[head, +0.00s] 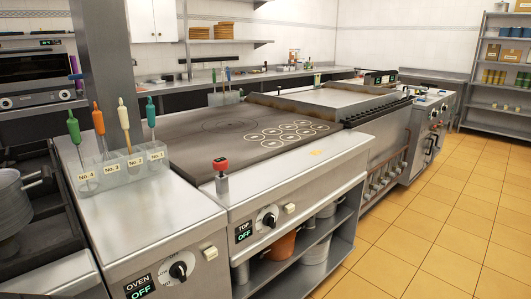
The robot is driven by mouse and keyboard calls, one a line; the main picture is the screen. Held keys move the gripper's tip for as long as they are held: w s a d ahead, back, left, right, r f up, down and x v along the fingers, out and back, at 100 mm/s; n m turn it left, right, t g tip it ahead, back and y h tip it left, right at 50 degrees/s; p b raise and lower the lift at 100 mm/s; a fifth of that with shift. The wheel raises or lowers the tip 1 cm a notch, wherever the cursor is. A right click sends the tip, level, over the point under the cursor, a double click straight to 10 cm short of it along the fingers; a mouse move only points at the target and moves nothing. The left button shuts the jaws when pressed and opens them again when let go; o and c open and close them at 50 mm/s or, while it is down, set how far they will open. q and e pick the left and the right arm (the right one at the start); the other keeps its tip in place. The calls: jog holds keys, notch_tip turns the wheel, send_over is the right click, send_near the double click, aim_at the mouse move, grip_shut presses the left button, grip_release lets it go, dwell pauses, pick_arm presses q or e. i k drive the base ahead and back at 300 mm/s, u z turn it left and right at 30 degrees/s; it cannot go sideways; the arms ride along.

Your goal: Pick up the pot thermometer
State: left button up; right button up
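A small upright device with a red top and a grey body (221,175) stands on the front steel ledge beside the dark cooking plate. It may be the pot thermometer, but it is too small to tell for sure. A clear numbered holder (125,172) on the counter at left holds thin upright tools with green (73,127), orange (98,119), cream (123,117) and teal (151,112) handles. Neither of my grippers is in view.
The flat dark plate (205,135) with ring marks is bare. Knobs (178,270) and OFF displays line the front panels. Pots, one orange (282,245), sit on the shelf below. Stacked pans (12,205) stand at far left. The tiled floor (450,220) at right is clear.

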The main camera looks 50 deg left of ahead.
aim_at(220, 164)
jog(key=i, duration=2.3)
jog(key=u, duration=3.6)
